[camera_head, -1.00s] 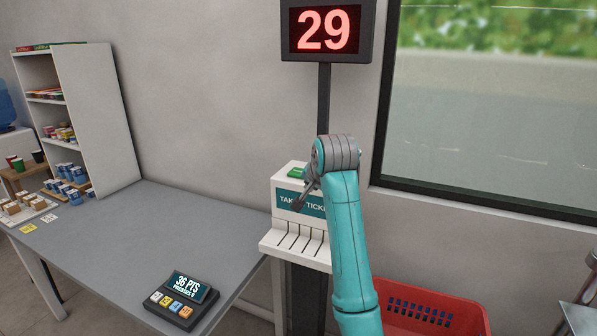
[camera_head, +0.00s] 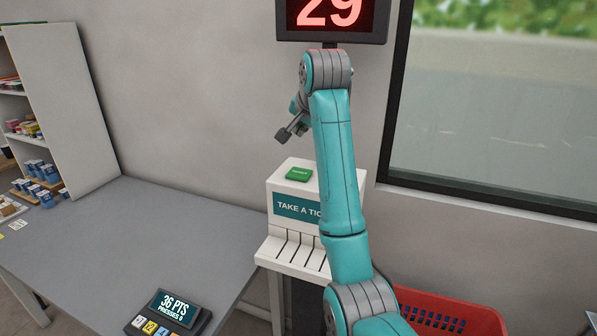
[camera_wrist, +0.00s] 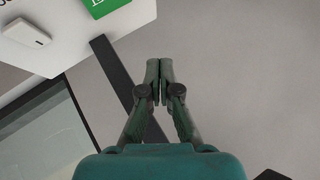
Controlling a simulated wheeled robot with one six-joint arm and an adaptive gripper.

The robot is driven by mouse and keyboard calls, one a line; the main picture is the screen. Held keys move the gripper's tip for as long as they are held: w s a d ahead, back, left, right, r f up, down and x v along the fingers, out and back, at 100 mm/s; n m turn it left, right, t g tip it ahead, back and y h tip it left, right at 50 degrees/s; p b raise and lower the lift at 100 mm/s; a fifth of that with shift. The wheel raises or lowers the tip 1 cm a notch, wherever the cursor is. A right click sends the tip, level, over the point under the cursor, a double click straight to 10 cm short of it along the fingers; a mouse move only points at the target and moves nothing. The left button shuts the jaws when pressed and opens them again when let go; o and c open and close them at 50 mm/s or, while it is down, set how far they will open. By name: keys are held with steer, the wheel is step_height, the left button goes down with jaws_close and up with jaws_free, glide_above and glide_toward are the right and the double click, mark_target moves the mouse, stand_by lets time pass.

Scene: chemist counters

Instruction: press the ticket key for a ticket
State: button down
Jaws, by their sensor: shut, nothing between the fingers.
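The white ticket dispenser (camera_head: 285,205) stands against the wall beside the counter, with a "TAKE A TIC…" label partly hidden by my arm. A green key (camera_head: 299,174) sits on its top face and is in plain view. My gripper (camera_head: 283,135) is shut and empty, above the green key and slightly to its left, clearly apart from it. In the wrist view my gripper (camera_wrist: 160,66) shows its two fingers together with nothing between them. A green patch with white marking (camera_wrist: 103,5) lies on a white surface at that view's top edge; I cannot tell what it is.
A red number display (camera_head: 330,15) showing 29 hangs above. The grey counter (camera_head: 150,235) at left holds a small keypad (camera_head: 170,312) reading "36 PTS, PRESSES 0". A red basket (camera_head: 450,318) is at lower right. A dark-framed window (camera_head: 490,110) fills the right.

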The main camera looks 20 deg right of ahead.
mark_target(300, 173)
steer(key=shift+f, duration=0.1)
steer(key=shift+f, duration=4.3)
steer(key=shift+f, duration=0.1)
steer(key=shift+f, duration=0.35)
steer(key=shift+f, duration=0.45)
steer(key=shift+r, duration=0.9)
